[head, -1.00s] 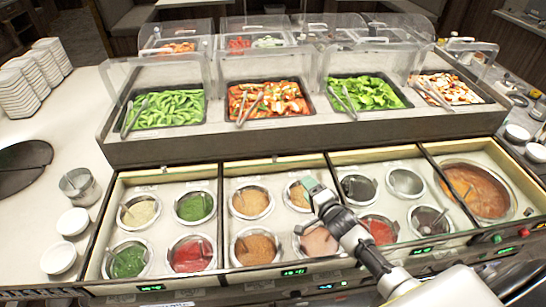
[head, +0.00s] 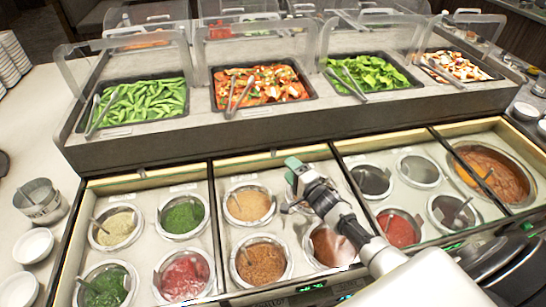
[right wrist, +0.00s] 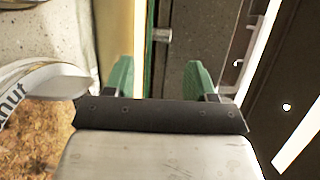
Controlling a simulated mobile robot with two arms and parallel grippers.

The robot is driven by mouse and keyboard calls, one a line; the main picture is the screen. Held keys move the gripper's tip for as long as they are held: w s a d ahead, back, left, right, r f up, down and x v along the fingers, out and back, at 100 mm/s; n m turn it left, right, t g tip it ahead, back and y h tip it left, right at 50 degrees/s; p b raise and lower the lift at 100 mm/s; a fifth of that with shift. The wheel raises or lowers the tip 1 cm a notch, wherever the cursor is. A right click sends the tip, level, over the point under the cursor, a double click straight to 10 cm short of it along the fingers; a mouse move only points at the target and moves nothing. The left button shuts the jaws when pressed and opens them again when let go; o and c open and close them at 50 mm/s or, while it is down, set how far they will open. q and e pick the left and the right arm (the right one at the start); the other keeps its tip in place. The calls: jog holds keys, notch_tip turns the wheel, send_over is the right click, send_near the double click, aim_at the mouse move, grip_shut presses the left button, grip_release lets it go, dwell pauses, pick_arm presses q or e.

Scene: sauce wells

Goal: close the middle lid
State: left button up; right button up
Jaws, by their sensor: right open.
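The sauce wells sit in side-by-side sections below the food shelf. The section second from the left, with several brown and tan wells, has a pale strip (head: 240,164) along its back edge, perhaps the front of its lid; no lid covers these wells. My right gripper (head: 293,164) is over the back of this section, by the strip. In the right wrist view its green fingers (right wrist: 160,78) are apart and empty. A tan, green-edged strip (right wrist: 112,30) and a short metal peg (right wrist: 162,35) show just beyond them. I cannot tell whether they touch. My left gripper is not in view.
A labelled well rim (right wrist: 30,75) with a spoon is close left of my fingers in the right wrist view. The dark shelf front (head: 120,150) rises behind the wells. Red and grey wells (head: 398,228) and a soup pot (head: 495,175) are to the right.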

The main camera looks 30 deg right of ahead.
aim_at(275, 154)
jog(key=w+b, duration=0.1)
jog(key=w, duration=0.1)
jog(key=w+b, duration=0.2)
jog(key=w, duration=0.1)
jog(key=w+a+b, duration=0.1)
jog(key=w+b, duration=0.1)
jog(key=shift+w+f, duration=0.2)
jog(key=shift+w+a+r+b, duration=0.1)
jog(key=shift+w+b, duration=0.25)
jog(key=shift+w, duration=0.05)
jog(key=shift+w+r, duration=0.2)
jog(key=shift+c, duration=0.3)
